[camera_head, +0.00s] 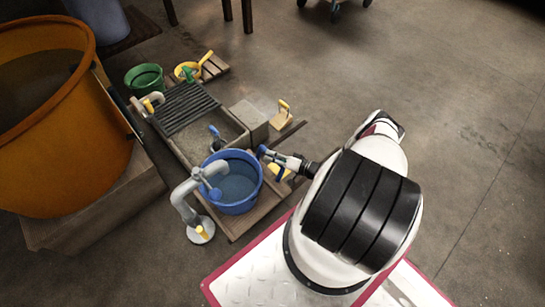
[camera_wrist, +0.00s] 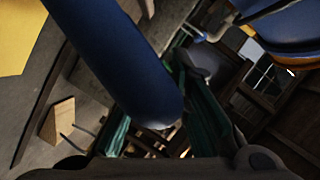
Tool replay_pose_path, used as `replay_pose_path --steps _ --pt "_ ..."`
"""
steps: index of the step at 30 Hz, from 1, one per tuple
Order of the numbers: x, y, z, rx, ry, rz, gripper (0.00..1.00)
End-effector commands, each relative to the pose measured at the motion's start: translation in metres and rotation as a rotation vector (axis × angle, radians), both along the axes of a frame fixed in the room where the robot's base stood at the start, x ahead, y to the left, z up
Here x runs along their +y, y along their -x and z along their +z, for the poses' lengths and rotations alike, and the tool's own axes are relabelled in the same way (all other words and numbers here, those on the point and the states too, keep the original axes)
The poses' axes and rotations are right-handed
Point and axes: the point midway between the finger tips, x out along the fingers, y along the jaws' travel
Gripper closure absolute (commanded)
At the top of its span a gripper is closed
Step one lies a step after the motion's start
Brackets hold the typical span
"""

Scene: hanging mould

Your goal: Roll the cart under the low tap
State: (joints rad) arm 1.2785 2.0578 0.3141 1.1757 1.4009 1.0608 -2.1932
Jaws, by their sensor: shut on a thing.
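A blue bucket (camera_head: 238,203) holding what looks like water stands on low wooden boards (camera_head: 243,226). I cannot tell whether these boards are the cart; no wheels show. A grey bent tap pipe (camera_head: 183,196) rises from a round foot, its blue-tipped outlet over the bucket's left part. My gripper (camera_head: 266,154) is just right of the bucket's rim, shut on a thick blue bar. The blue bar (camera_wrist: 122,62) slants between my green-padded fingers (camera_wrist: 160,122) in the wrist view. What it joins is hidden.
A grey basin with a slatted rack (camera_head: 186,108) lies behind the bucket. A large orange tub (camera_head: 65,150) stands at left. A green bucket (camera_head: 145,78) and a yellow pan (camera_head: 190,70) are farther back. A wooden block (camera_wrist: 60,118) shows in the wrist view. Floor at right is clear.

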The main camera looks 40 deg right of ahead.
Motion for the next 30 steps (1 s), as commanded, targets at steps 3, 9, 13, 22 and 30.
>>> replay_pose_path --steps 3,9,13,22,30 --pt "0.007 0.002 -0.001 0.002 -0.008 0.010 1.00" --pt "0.009 0.002 -0.001 0.001 -0.010 0.011 0.62" --pt "0.007 0.001 -0.001 0.000 -0.008 0.009 0.62" --pt "0.001 0.008 0.001 -0.001 -0.005 0.005 0.62" --pt "-0.016 0.053 0.011 0.001 -0.005 0.003 0.62"
